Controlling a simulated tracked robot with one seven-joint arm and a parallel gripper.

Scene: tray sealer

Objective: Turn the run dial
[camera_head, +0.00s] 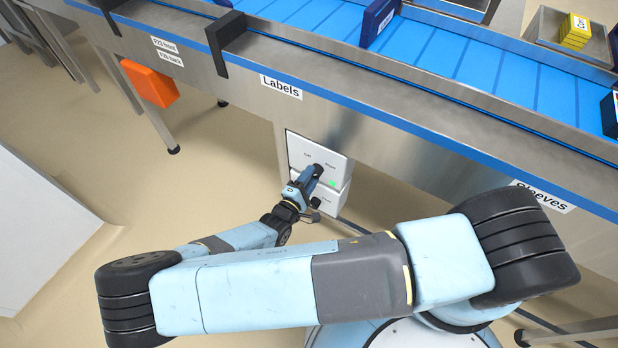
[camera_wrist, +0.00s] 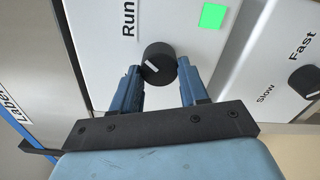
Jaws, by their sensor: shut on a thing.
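The run dial (camera_wrist: 160,62) is a round black knob with a white pointer mark, on a light panel beside the word "Run" in the wrist view. My gripper (camera_wrist: 160,72) has its two blue fingers on either side of the dial and is shut on it. In the head view my gripper (camera_head: 311,176) reaches the white control box (camera_head: 336,161) under the conveyor. There the dial is mostly hidden by the gripper. A green square light (camera_wrist: 212,16) shows on the panel near the dial.
A second black knob (camera_wrist: 306,80), between "Slow" and "Fast", sits to the right on another panel. The steel conveyor frame (camera_head: 390,140) with its blue belt runs above the box. An orange box (camera_head: 150,84) hangs at the left. Floor left of the box is clear.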

